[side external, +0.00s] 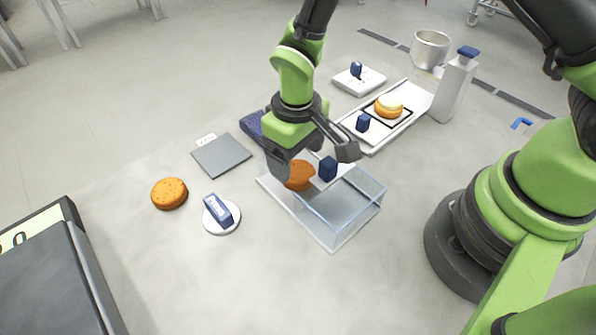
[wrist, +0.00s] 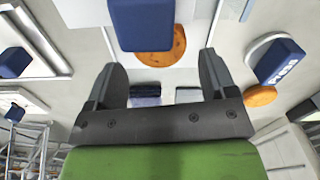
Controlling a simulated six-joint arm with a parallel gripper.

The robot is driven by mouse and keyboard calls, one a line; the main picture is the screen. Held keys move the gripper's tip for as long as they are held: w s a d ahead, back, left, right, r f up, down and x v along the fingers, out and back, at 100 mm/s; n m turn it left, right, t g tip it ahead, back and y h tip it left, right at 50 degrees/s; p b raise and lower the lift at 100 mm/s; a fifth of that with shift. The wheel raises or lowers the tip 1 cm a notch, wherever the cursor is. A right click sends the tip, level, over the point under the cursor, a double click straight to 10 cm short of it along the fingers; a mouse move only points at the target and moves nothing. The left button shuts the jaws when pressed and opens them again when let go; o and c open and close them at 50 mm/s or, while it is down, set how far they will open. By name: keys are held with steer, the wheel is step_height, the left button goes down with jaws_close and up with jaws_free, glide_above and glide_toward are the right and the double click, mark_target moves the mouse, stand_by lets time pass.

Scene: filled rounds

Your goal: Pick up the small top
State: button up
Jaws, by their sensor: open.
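One orange-brown dotted round (side external: 298,175) lies by the clear tray, partly hidden by my gripper and a white plate with a blue knob (side external: 328,169). In the wrist view, this round (wrist: 176,50) shows beyond my fingertips, partly covered by the blue knob (wrist: 140,22). Another round (side external: 169,193) lies in the open at the left; it also shows in the wrist view (wrist: 262,95). I cannot tell which is the small top. My gripper (side external: 312,160) is open above the tray area, with nothing visible between its fingers (wrist: 162,65).
The clear-walled tray (side external: 349,222) is below my gripper. A white disc with a blue labelled handle (side external: 217,210) and a grey plate (side external: 221,156) lie left. A white board (side external: 414,104) carries a filled round (side external: 388,107). A white bottle (side external: 454,88) and metal pot (side external: 430,48) stand behind.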

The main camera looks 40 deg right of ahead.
mark_target(296, 169)
step_height(296, 169, down, 4)
steer(key=shift+r, duration=0.2)
steer(key=shift+w, duration=0.1)
steer(key=c, duration=0.4)
steer(key=shift+c, duration=0.2)
steer(key=shift+r, duration=0.1)
